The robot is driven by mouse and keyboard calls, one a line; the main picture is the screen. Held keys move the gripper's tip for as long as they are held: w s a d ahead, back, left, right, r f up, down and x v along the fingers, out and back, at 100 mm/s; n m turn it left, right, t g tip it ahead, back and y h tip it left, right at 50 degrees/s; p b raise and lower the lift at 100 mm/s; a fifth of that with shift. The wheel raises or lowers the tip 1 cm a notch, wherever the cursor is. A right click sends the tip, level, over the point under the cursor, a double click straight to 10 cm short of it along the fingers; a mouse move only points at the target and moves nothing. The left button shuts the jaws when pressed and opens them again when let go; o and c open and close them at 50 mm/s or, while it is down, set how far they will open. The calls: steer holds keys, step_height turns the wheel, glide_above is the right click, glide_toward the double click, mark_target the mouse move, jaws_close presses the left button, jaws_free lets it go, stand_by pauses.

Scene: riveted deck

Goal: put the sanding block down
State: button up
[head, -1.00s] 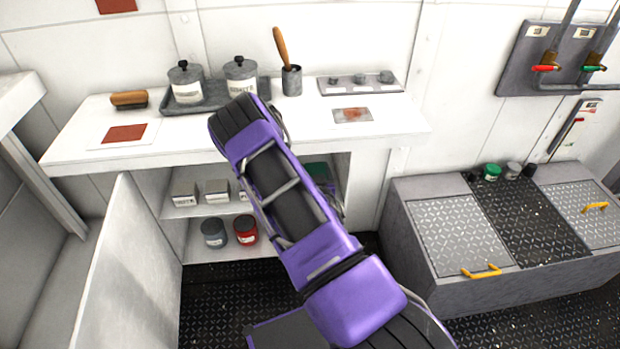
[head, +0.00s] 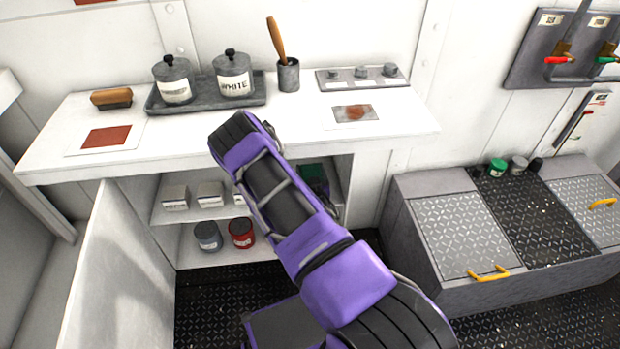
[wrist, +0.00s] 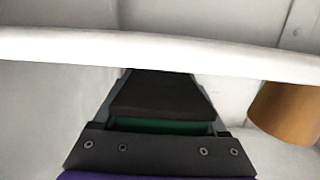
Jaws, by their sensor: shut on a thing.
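My gripper (wrist: 162,100) shows in the wrist view, shut on the sanding block (wrist: 160,92), a dark slab with a green strip (wrist: 160,127) along its near side. A white edge (wrist: 160,52) crosses the view just beyond the block; I cannot tell whether they touch.
On the bench are a brush (head: 111,98), a grey tray (head: 205,103) with two lidded pots, a cup (head: 289,75) with a wooden handle, and a knob panel (head: 362,77). Small boxes (head: 175,198) and tins (head: 241,233) fill the shelves below. The bench's front middle is clear.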

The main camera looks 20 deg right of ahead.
steer(key=shift+f, duration=1.4)
steer(key=shift+f, duration=0.1)
steer(key=o, duration=1.5)
steer(key=shift+o, duration=0.2)
steer(key=p+v, duration=0.1)
steer(key=v, duration=1.1)
